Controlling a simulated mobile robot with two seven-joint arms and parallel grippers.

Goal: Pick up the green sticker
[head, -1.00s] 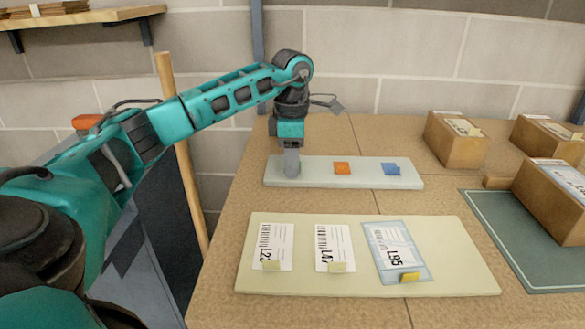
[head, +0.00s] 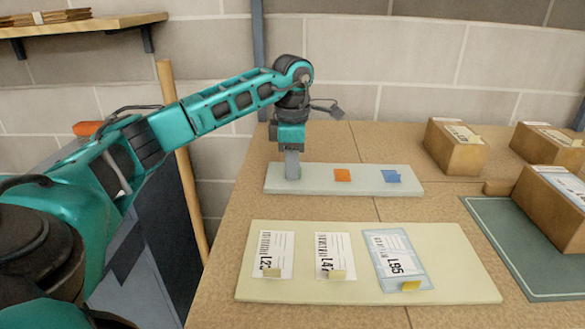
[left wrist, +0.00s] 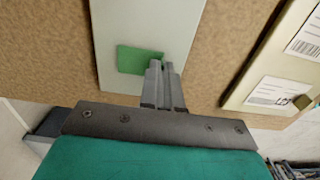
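The green sticker (left wrist: 138,60) lies at the left end of the pale grey-green strip (head: 318,178), mostly hidden behind my gripper in the head view. In the left wrist view it shows flat, with its right edge at my fingertips. My left gripper (left wrist: 161,68) points down at it, its two fingers close together and seemingly pinching that edge. In the head view the left gripper (head: 292,177) stands over the strip's left end. An orange sticker (head: 342,175) and a blue sticker (head: 391,176) lie further right on the strip. My right gripper is in neither view.
A cream board (head: 330,290) with several labels lies in front of the strip, each label bearing a small yellowish tab. Cardboard boxes (head: 455,150) and a dark green mat (head: 515,240) are at the right. A wooden post (head: 183,170) stands left of the table.

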